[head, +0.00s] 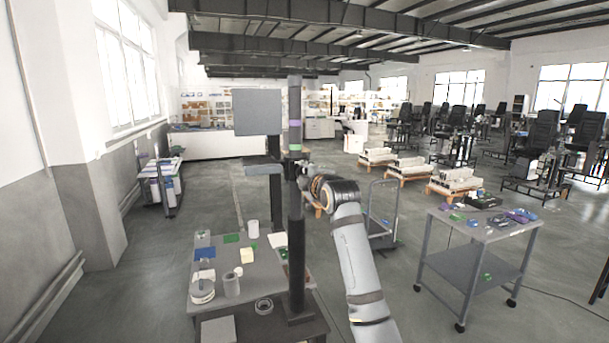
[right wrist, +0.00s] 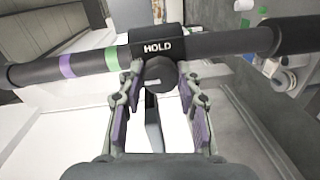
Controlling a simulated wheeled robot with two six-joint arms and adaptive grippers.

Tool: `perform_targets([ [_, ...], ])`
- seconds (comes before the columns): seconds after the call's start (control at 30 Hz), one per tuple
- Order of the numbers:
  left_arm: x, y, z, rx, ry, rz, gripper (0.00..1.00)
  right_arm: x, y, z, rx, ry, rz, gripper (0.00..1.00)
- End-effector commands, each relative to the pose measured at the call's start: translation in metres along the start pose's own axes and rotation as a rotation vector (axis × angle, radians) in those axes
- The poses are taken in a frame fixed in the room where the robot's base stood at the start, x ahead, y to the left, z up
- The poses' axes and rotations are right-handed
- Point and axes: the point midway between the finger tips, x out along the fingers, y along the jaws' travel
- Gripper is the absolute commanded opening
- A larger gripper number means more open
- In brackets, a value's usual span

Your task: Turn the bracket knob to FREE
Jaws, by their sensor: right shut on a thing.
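A dark lift column (head: 296,225) with purple and green bands stands upright in the head view. It crosses the right wrist view (right wrist: 215,44) sideways. A black bracket (right wrist: 157,40) marked HOLD in white sits around it, beside the green band. A dark round knob (right wrist: 160,72) stands out from the bracket, with a small light mark on its face. My right gripper (right wrist: 160,80) is shut on the knob, one finger at each side. In the head view my right gripper (head: 305,170) is small and partly hidden at the column. No FREE label shows. My left gripper is out of view.
A grey panel (head: 257,112) stands beside the column, left of it. A low grey table (head: 215,290) with cups, a roll and coloured cards lies around the column's foot. A grey cart (head: 465,262) with small items stands to the right. Open floor lies between them and behind.

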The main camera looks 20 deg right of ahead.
Motion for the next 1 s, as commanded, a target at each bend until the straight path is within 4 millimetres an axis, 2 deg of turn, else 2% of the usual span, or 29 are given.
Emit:
perform_targets([
  [0.33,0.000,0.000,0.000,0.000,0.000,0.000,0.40,0.000,0.001,0.000,-0.003,-0.001,0.002,0.03],
  [0.37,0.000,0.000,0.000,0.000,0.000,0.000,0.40,0.000,0.001,0.000,-0.003,-0.001,0.002,0.39],
  [0.5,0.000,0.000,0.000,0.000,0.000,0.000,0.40,0.000,0.001,0.000,-0.002,-0.001,0.002,0.57],
  [0.83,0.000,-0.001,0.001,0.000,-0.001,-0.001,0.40,-0.003,0.000,0.000,-0.001,-0.001,0.001,0.57],
  [0.93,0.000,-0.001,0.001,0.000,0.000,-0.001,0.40,-0.014,0.000,0.001,-0.001,-0.001,0.001,0.57],
  [1.0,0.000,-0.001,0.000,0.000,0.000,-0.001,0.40,-0.028,-0.001,0.000,-0.001,-0.001,0.002,0.57],
])
